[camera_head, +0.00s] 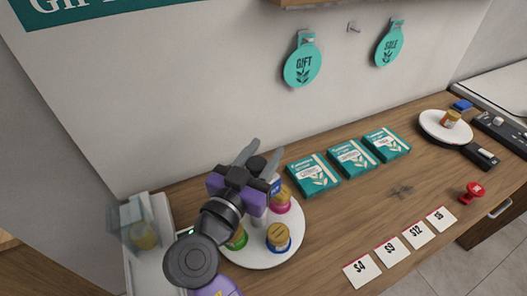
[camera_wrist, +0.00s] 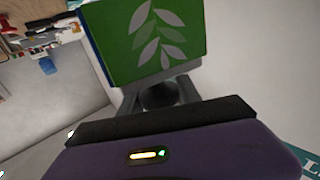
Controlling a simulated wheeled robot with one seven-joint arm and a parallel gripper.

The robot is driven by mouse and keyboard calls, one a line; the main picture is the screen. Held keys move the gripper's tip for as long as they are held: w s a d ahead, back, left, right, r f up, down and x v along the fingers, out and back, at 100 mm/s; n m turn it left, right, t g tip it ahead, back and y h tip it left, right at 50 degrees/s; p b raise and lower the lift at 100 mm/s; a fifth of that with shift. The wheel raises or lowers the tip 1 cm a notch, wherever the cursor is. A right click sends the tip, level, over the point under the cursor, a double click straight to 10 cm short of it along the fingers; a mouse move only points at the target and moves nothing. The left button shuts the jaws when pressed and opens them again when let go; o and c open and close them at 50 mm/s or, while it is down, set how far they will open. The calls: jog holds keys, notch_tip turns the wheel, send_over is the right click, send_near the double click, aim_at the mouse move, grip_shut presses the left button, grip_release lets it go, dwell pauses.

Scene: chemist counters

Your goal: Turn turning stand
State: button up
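The turning stand (camera_head: 255,252) is a round white plate on the wooden counter at the lower middle of the head view. It bears small jars: one with a blue base (camera_head: 279,240), one with a pink base (camera_head: 281,205) and one with a green base (camera_head: 237,240). My gripper (camera_head: 263,157) is above the stand's far side and hides part of it. Its grey fingers look spread apart. In the wrist view a green block with pale leaves (camera_wrist: 155,35) shows just beyond the fingers; I cannot tell whether they touch it.
Several teal boxes (camera_head: 352,157) stand right of the stand, with price cards (camera_head: 391,250) in front. A clear holder (camera_head: 140,225) is at left. Tags (camera_head: 303,66) hang on the wall.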

grip_shut()
jog(key=shift+f+b, duration=0.1)
jog(key=shift+b, duration=0.25)
jog(key=shift+f+m+g+h+b, duration=0.1)
jog(key=shift+m+g+h+b, duration=0.25)
jog(key=shift+b, duration=0.2)
jog(key=h+b, duration=0.1)
jog(key=m+g+h+b, duration=0.1)
jog(key=b, duration=0.1)
jog(key=shift+s+d+f+b, duration=0.1)
jog(key=shift+d+b, duration=0.1)
jog(key=shift+b, duration=0.1)
jog(key=shift+m+g+h+b, duration=0.35)
jog(key=shift+m+g+b, duration=0.15)
jog(key=shift+b, duration=0.3)
jog(key=shift+s+d+r+m+h, duration=0.1)
jog(key=shift+s+r+m+h, duration=0.05)
jog(key=shift+r+m+h, duration=0.15)
jog(key=o, duration=0.6)
grip_release()
